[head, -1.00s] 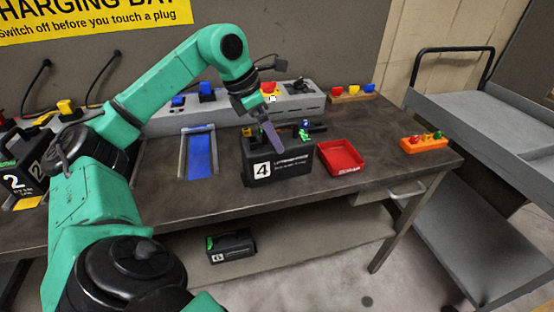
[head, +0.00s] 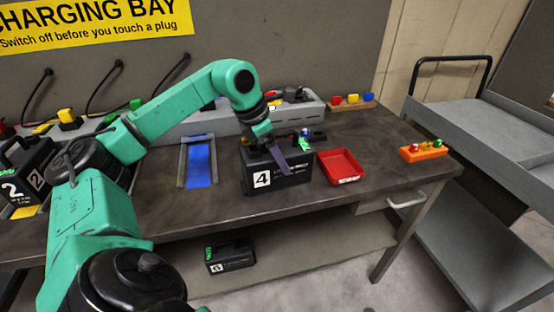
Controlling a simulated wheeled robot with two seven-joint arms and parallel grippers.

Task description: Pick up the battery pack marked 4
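The battery pack marked 4 (head: 262,180) is a black box with a white number label, standing upright near the bench's front edge. My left gripper (head: 282,160) points down at the top of this pack, and a flat grey finger overlaps its front upper face. Only one finger shows clearly, so I cannot tell if the gripper is open or touching the pack. The pack's handle is largely hidden behind the gripper. My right gripper is not in view.
A blue-floored tray (head: 199,165) lies left of the pack and a red tray (head: 341,167) lies right. Pack 2 (head: 18,185) stands at far left, and pack 6 (head: 230,257) is on the lower shelf. An orange block (head: 424,152) and a grey cart (head: 478,130) are at right.

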